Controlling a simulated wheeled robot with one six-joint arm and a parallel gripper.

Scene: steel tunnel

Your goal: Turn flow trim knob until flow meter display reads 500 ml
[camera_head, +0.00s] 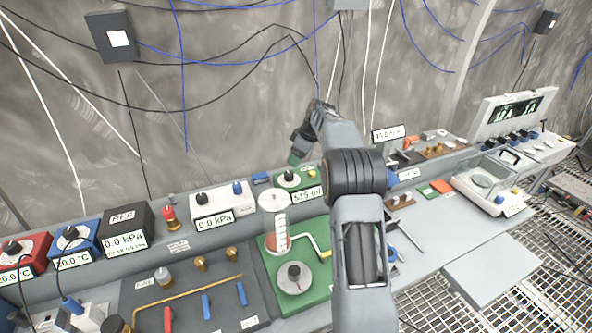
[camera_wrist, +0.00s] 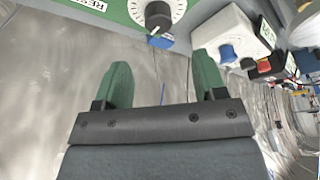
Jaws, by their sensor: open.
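The flow meter is a small green box at the back of the bench, and its display (camera_head: 307,194) seems to read 515 ml. A dark flow trim knob (camera_head: 289,177) on a white dial sits on its face. In the wrist view the knob (camera_wrist: 158,15) is at the top edge, on a white graduated dial on the green panel. My gripper (camera_head: 295,158) is just above the knob in the head view. In the wrist view its two green fingers (camera_wrist: 163,72) are apart with nothing between them. The knob lies beyond the fingertips, not between them.
A clear cylinder (camera_head: 274,222) on a green base stands in front of the meter. A white box (camera_head: 222,204) reading 0.0 kPa is to its left. A black REF box (camera_head: 126,230) and a blue box (camera_head: 71,243) stand further left. My arm covers the bench right of the meter.

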